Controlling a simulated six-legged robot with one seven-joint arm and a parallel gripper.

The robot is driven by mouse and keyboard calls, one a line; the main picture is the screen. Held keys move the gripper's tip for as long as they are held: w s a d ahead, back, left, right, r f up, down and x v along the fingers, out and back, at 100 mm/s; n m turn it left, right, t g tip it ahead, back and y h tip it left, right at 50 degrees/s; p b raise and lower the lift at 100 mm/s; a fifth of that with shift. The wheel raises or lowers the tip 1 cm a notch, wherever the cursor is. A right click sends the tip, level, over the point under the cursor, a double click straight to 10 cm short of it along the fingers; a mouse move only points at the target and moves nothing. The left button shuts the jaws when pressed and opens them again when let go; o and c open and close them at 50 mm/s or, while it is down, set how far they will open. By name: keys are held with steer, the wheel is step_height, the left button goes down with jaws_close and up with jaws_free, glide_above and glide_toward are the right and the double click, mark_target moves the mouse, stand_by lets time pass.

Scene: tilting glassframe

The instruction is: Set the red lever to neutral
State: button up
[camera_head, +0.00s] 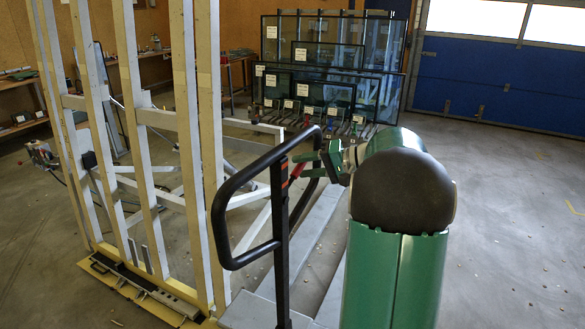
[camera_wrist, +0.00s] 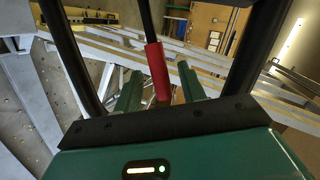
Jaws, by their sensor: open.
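The red lever (camera_head: 297,172) is a small red grip inside the black loop handle (camera_head: 226,243) of a pallet jack. In the wrist view the red lever (camera_wrist: 157,72) is a red sleeve on a thin black rod. My gripper (camera_head: 312,160) is at the upper right part of the handle. Its two green fingers stand apart, and in the wrist view my gripper (camera_wrist: 160,88) has one finger on each side of the lever's lower end. I cannot tell whether either finger touches it. The handle's black bars flank the fingers in the wrist view.
A tall pale frame (camera_head: 187,130) stands close on the left, on a yellow base. The jack's grey forks (camera_head: 320,240) lie behind the handle. A rack of glass panes (camera_head: 330,75) stands at the back. The floor at right (camera_head: 510,230) is clear.

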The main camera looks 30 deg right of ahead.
mark_target(304, 166)
steer(key=shift+x, duration=1.85)
steer(key=shift+c, duration=0.2)
